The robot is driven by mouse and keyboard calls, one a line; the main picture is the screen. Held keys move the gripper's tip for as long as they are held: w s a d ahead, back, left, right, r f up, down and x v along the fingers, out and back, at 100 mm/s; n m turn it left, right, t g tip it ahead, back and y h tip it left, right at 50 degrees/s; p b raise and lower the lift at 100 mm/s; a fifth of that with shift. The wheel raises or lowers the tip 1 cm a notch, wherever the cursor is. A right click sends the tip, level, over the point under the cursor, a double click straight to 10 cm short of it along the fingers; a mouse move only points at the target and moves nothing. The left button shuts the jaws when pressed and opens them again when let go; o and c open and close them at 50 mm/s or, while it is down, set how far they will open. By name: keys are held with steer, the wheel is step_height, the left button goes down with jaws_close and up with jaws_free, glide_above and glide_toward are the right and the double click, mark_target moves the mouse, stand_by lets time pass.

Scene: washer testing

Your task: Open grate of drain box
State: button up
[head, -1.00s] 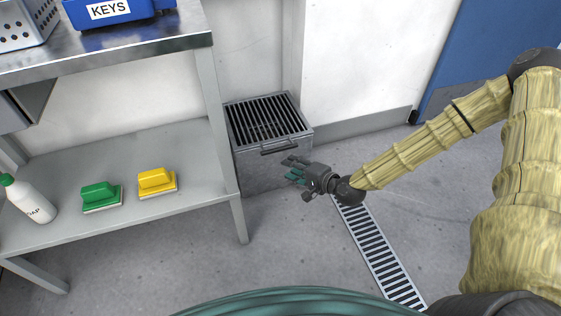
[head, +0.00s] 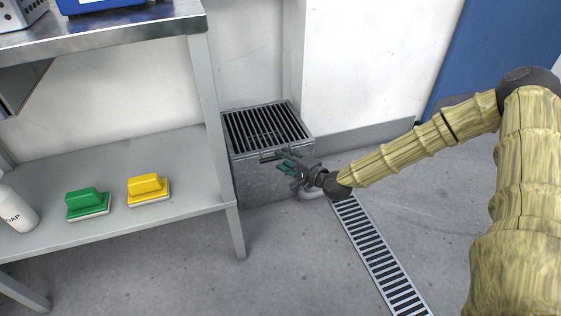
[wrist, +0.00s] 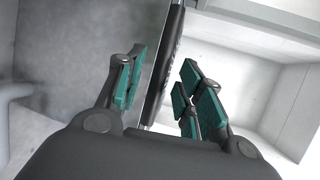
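The drain box (head: 262,180) is a grey metal box on the floor beside the shelf unit. Its black slatted grate (head: 264,126) lies flat on top in a metal frame. A dark bar handle (head: 267,156) is at the grate's front edge, partly hidden by my gripper. My gripper (head: 282,162), with teal finger pads, is at the front of the box by the handle. In the wrist view its fingers (wrist: 164,92) are open, with the dark handle bar (wrist: 172,50) running between them. Gaps show on both sides of the bar.
A grey shelf unit (head: 215,110) stands close on the left, with a green brush (head: 88,204), a yellow brush (head: 148,190) and a soap bottle (head: 15,212). A white wall (head: 360,70) is behind. A floor drain strip (head: 378,255) and open floor lie to the right.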

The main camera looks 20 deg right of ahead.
steer(key=shift+b+x, duration=0.4)
steer(key=shift+x, duration=0.95)
jaws_close()
